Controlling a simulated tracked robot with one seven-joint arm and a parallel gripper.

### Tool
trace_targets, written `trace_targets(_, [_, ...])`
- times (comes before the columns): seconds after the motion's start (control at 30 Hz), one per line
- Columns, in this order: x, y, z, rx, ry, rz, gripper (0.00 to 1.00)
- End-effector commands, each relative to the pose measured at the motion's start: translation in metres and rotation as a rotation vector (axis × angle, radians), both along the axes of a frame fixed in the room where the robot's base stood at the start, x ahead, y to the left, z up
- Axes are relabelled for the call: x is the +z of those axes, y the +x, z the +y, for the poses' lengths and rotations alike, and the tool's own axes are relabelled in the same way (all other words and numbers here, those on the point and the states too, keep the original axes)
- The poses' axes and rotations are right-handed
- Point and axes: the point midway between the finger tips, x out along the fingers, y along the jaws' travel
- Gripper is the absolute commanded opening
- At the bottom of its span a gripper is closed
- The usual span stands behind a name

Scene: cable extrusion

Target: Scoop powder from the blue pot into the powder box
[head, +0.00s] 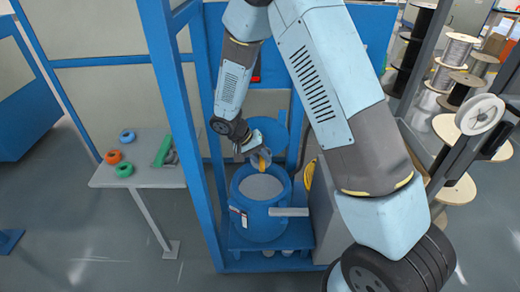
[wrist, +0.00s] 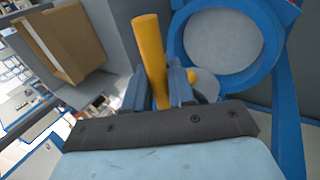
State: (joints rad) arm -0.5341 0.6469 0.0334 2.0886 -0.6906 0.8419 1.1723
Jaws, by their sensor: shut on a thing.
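The blue pot (head: 240,217) stands on a blue stand at the centre of the head view, with a pale grey powder surface (head: 262,187) inside. In the wrist view the pot's blue rim (wrist: 176,42) is at the upper right, around the round powder surface (wrist: 222,42). My gripper (head: 257,157) is above the pot's back rim, pointing down. It is shut on a yellow handle (wrist: 149,50), apparently the scoop's, which also shows in the head view (head: 264,160). I cannot surely identify the powder box.
A blue frame post (head: 178,110) rises left of the pot. A small table (head: 150,172) with coloured rings stands further left. A grey cabinet (head: 328,215) is right of the pot. Cable spools (head: 455,50) fill the right. The wrist view shows a grey container (wrist: 112,45) with brown boards.

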Motion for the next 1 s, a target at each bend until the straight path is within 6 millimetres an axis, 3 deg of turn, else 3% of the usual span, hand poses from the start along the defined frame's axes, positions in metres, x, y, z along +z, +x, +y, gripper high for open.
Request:
trace_targets(0.27, [-0.011, -0.002, 0.003, 0.001, -0.001, 0.003, 0.00])
trace_targets(1.0, [-0.094, -0.004, 0.008, 0.012, -0.001, 0.003, 0.00])
